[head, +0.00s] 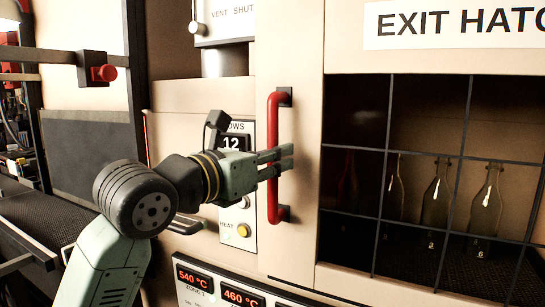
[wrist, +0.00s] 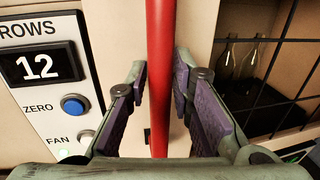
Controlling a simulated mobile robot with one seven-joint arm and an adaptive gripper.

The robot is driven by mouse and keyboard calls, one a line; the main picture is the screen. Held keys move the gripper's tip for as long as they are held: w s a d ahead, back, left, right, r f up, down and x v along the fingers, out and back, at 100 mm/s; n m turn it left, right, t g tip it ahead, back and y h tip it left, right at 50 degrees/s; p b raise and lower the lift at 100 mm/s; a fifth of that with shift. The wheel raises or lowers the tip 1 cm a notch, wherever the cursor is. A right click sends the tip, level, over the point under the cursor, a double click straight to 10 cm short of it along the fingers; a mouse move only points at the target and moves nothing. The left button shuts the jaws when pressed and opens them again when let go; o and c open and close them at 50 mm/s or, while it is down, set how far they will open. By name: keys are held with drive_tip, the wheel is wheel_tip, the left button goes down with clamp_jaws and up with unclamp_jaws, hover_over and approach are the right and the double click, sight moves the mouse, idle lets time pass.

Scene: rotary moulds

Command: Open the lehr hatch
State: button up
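The exit hatch (head: 300,120) is a cream panel with a barred window, and it looks closed. Its red vertical bar handle (head: 273,195) stands on dark mounts near the hatch's left edge. My gripper (head: 289,162) is at the middle of the handle, coming from the left. In the wrist view the red handle (wrist: 159,60) runs between the two purple-padded fingers of my gripper (wrist: 160,85). The fingers are apart, with a gap visible on both sides of the bar. Part of the handle is hidden behind the fingers in the head view.
A control panel (head: 250,218) with a "12" display and buttons is left of the handle. Temperature displays (head: 241,298) sit below. Several bottles (head: 436,200) stand behind the window grid (head: 420,153). A red knob (head: 104,73) is at upper left, near a dark conveyor (head: 40,235).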

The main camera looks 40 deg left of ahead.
clamp_jaws()
drive_tip(key=shift+s, duration=0.1)
idle(0.5)
